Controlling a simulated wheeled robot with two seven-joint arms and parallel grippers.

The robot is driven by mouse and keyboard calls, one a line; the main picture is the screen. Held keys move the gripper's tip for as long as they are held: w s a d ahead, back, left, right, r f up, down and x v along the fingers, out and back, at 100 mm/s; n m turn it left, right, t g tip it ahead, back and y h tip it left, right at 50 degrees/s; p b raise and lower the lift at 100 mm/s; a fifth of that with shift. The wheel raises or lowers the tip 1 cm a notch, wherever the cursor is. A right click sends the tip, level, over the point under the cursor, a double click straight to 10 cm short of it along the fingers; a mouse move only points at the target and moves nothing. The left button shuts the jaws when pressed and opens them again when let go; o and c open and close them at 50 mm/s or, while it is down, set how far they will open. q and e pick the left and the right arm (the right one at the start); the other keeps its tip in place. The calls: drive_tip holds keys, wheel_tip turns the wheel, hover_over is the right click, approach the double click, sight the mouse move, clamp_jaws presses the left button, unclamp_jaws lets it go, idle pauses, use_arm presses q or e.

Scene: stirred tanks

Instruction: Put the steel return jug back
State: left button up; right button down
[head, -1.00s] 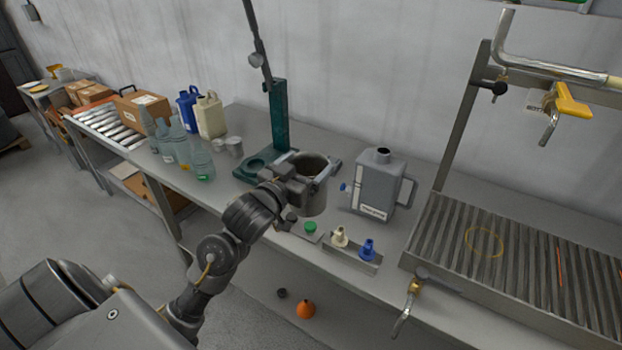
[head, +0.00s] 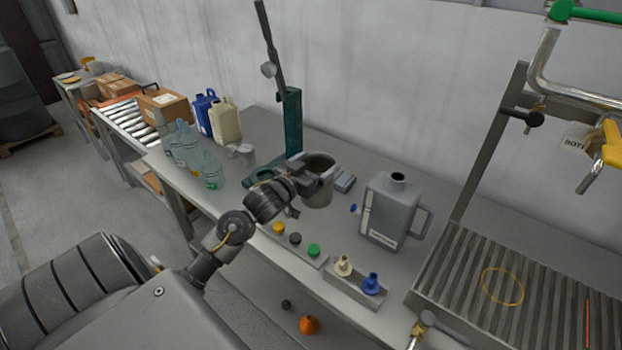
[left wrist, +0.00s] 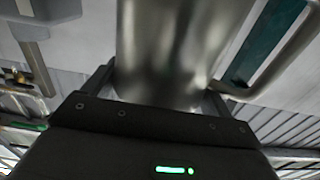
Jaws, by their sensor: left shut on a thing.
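The steel return jug (head: 318,190) is a grey metal vessel with an open, dark mouth, upright at the middle of the bench in the head view. My left gripper (head: 304,187) is shut on it from the near left side. In the left wrist view the shiny jug wall (left wrist: 175,50) rises between the two fingers of my left gripper (left wrist: 160,90), with a bent handle (left wrist: 275,85) to its right. The jug seems held above the bench; its base is partly unclear. My right gripper is not in view.
A grey canister (head: 393,208) stands to the right of the jug. A green stand with a lever (head: 292,122) rises behind left. A ribbed drain tray (head: 510,290) lies at the right.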

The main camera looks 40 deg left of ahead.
sight(314, 168)
use_arm(q)
drive_tip(key=a+f, duration=0.1)
drive_tip(key=w+a+f, duration=0.1)
drive_tip(key=f, duration=0.1)
drive_tip(key=w+a+f, duration=0.1)
drive_tip(key=f, duration=0.1)
drive_tip(key=shift+a+f+p, duration=0.1)
drive_tip(key=shift+a+p, duration=0.15)
drive_tip(key=shift+p, duration=0.1)
wheel_tip(314, 168, down, 3)
drive_tip(key=shift+w+a+r+p, duration=0.1)
drive_tip(key=shift+a+p, duration=0.05)
drive_tip(key=shift+p, duration=0.55)
drive_tip(key=shift+f, duration=0.25)
drive_tip(key=shift+f, duration=0.15)
drive_tip(key=o, duration=1.8)
